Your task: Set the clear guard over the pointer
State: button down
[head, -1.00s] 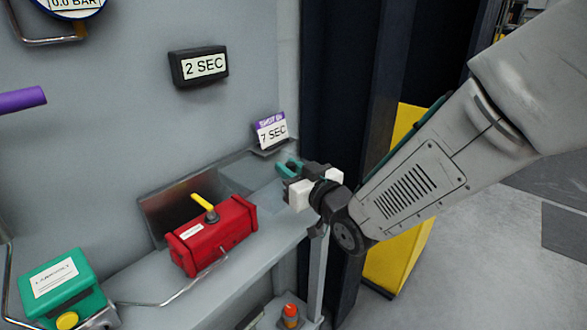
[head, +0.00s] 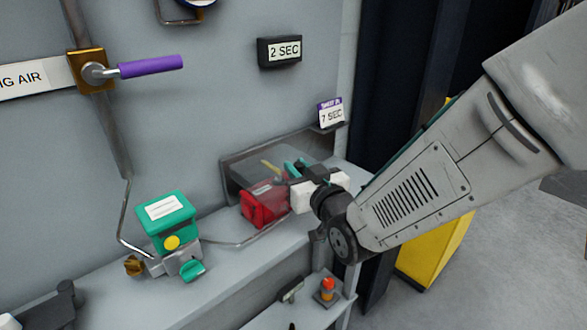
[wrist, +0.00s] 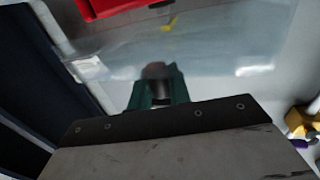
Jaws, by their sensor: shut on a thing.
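My gripper (head: 297,168) is shut on the clear guard (wrist: 215,58), a see-through cover that spreads beyond the teal fingers in the wrist view. The fingers (wrist: 157,92) close around a dark knob-like part. The red actuator (head: 258,208) sits on the bench with its yellow pointer (head: 268,167) on top, just left of my gripper. In the wrist view the pointer (wrist: 169,23) shows through or past the guard. The guard is faint in the head view and overlaps the actuator there; I cannot tell whether it touches it.
A teal box (head: 165,215) with a yellow button stands on the bench to the left. A purple-handled valve (head: 150,66) is on the wall. A lower shelf (head: 275,315) holds an orange-topped item (head: 327,287).

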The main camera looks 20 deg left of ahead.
jog(key=shift+s+a, duration=0.15)
jog(key=shift+s, duration=0.1)
jog(key=c, duration=1.4)
grip_release()
jog(key=shift+s+a, duration=0.1)
jog(key=shift+o, duration=0.2)
jog(key=shift+d, duration=0.3)
jog(key=v, duration=0.7)
jog(key=shift+s, duration=0.15)
jog(key=shift+d+f, duration=0.1)
jog(key=shift+d, duration=0.05)
